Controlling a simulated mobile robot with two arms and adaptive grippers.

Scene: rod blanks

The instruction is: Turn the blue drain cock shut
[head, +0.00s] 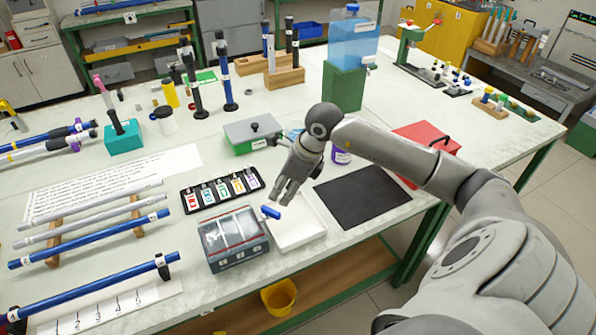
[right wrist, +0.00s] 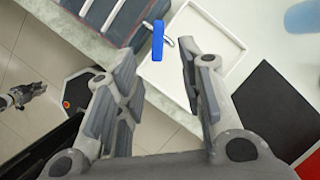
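The blue drain cock (head: 270,212) is a short blue lever at the right side of a grey box with a clear lid (head: 232,236), beside the white tray (head: 298,222). In the right wrist view the blue lever (right wrist: 157,40) stands lengthwise, with a pale metal stem beside it over the tray. My right gripper (head: 280,197) is just above the cock in the head view. In the right wrist view its fingers (right wrist: 155,60) are apart, with the lever in the gap and no clear contact. A small grey claw, apparently my left gripper (right wrist: 22,97), is too small to read.
A row of coloured labelled bottles (head: 222,190) stands behind the box. A black mat (head: 363,194) lies right of the tray. A red case (head: 425,145) and a green-based grey box (head: 252,132) are farther back. A yellow bucket (head: 279,297) is below the table edge.

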